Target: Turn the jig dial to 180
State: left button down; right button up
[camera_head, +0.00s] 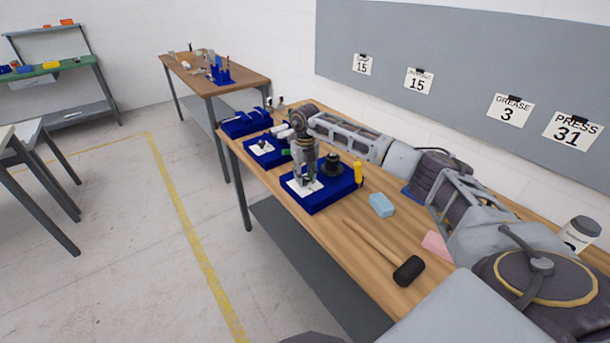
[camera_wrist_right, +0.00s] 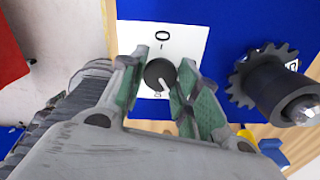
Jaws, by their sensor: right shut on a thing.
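The jig dial (camera_wrist_right: 158,76) is a round black knob with a white pointer mark, on a white card (camera_wrist_right: 190,42) with a "0" at its top edge. In the wrist view the pointer mark points down and slightly right, away from the "0". My right gripper (camera_wrist_right: 161,73) is shut on the dial, with one green-padded finger on each side. In the head view my right gripper (camera_head: 304,180) points down over the blue jig block (camera_head: 330,200) and hides the dial. My left gripper is not in view.
A black gear on a post (camera_wrist_right: 264,90) stands beside the dial. A yellow-handled item (camera_head: 358,173) is at the jig's edge. A light-blue block (camera_head: 381,205), a mallet (camera_head: 375,244) and a pink block (camera_head: 437,245) lie on the wooden bench (camera_head: 330,250). More blue fixtures (camera_head: 262,150) sit beyond.

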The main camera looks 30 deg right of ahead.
aim_at(305, 178)
jog(key=m+p, duration=0.1)
jog(key=m, duration=0.5)
jog(key=shift+r+m, duration=0.1)
jog(key=shift+m, duration=0.2)
dwell(0.4)
jog(key=o, duration=1.1)
jog(key=shift+c, duration=0.2)
notch_tip(305, 178, up, 12)
jog(key=shift+a, duration=0.1)
dwell(0.5)
